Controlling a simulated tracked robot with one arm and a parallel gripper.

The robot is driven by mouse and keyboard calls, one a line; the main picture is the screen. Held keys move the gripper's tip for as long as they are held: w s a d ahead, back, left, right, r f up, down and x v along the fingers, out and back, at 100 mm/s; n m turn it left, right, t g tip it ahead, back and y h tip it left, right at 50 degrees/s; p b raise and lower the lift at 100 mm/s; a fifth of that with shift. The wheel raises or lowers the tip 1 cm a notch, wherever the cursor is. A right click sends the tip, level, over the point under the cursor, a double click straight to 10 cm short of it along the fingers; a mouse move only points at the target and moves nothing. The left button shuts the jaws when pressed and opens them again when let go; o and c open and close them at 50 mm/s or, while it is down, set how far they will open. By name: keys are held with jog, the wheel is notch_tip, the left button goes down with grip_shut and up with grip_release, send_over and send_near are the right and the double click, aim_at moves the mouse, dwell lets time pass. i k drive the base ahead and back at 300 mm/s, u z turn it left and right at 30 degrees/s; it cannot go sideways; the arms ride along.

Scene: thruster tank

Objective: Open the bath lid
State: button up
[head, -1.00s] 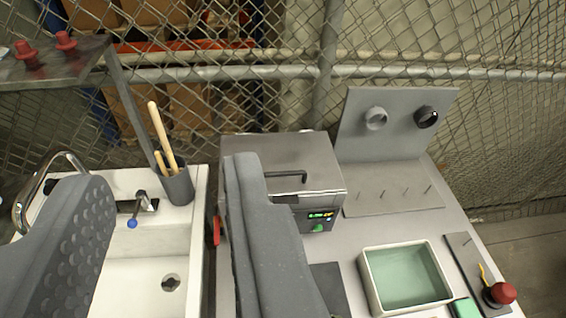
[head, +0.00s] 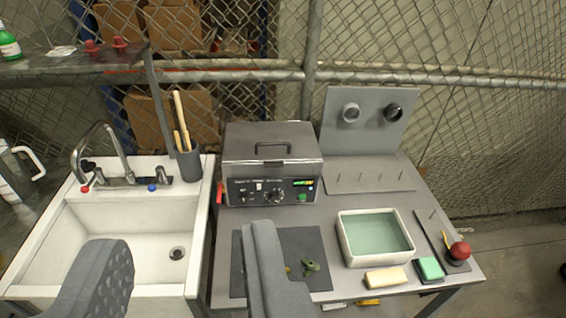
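The bath (head: 270,192) is a grey metal box with a control panel on its front, standing at the back of the bench. Its lid (head: 245,147) is down, with a dark handle (head: 271,148) on top. My gripper (head: 185,262) shows as two grey fingers spread wide apart at the bottom of the view. It is open and nothing is between the fingers but the sink edge and bench behind. The fingers are in front of and below the bath in the picture, apart from the lid handle. The bath now shows whole, with its display lit green.
A white sink (head: 125,235) with a tap is at left, a holder with wooden-handled tools (head: 188,163) behind it. A dark mat (head: 305,245) bears small green parts.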

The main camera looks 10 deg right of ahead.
aim_at(274, 144)
jog(key=u, duration=0.2)
jog(key=k, duration=0.25)
jog(key=z, duration=1.05)
jog(key=i, duration=2.05)
jog(key=u, duration=0.7)
